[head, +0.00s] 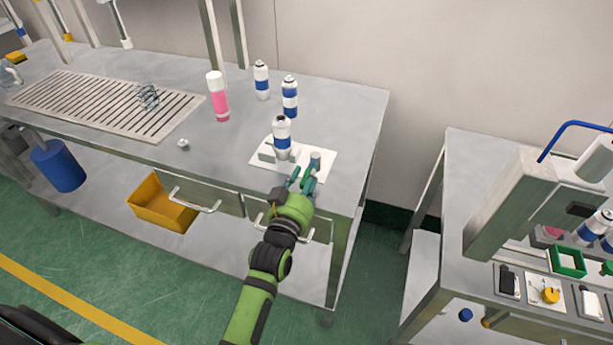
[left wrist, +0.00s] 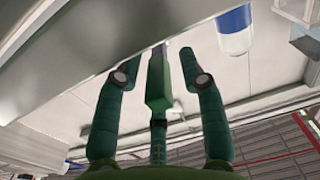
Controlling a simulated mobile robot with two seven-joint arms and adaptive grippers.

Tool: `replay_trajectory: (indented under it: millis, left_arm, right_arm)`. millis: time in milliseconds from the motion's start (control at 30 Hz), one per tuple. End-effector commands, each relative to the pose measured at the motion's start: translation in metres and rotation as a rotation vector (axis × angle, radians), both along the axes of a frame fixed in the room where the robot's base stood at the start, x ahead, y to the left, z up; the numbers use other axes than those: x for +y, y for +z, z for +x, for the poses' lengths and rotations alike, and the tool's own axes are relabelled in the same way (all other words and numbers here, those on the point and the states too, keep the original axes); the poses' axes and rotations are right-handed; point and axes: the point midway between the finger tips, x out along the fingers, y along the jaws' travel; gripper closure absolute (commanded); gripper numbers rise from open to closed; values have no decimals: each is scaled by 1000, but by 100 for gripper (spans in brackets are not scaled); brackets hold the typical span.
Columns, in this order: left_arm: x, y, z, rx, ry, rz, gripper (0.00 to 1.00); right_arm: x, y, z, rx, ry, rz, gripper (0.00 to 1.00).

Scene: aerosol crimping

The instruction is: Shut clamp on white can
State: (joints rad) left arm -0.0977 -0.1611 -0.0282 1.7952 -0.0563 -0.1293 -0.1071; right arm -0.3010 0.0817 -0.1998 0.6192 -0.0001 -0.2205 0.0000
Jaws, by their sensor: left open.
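The white can (head: 282,138) with a blue band stands upright in a small grey clamp fixture (head: 267,152) on a white plate near the table's front right corner. My left gripper (head: 303,178) is open at the plate's front edge, just right of and in front of the can. A grey-tipped upright part (head: 315,158) shows by its fingers. A blue and white can (left wrist: 235,30) shows beyond the right finger. My right gripper is not in view.
A pink can (head: 217,97) and two blue-banded cans (head: 262,80) (head: 290,96) stand behind the fixture. A slatted rack (head: 100,103) lies at left. A second bench (head: 455,230) stands at right, across a gap. The tabletop (head: 335,95) right of the cans is clear.

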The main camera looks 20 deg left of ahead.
Motion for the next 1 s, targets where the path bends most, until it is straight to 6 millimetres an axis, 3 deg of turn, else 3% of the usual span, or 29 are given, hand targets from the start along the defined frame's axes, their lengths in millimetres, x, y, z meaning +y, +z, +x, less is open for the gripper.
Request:
replay_trajectory:
  millis: [33,133,167,867,900,933,1000]
  left_arm:
    - [0,0,0,0,0,0,60]
    - [0,0,0,0,0,0,100]
    - [0,0,0,0,0,0,100]
    - [5,3,1,-8,-42,2,100]
    - [5,3,1,-8,-41,2,64]
    - [5,3,1,-8,-41,2,60]
    - [4,3,1,-7,-42,2,60]
  right_arm:
    - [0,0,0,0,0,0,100]
    - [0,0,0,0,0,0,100]
    - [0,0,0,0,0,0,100]
    - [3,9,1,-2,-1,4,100]
    - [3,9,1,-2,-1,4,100]
    - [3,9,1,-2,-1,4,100]
    - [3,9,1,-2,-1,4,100]
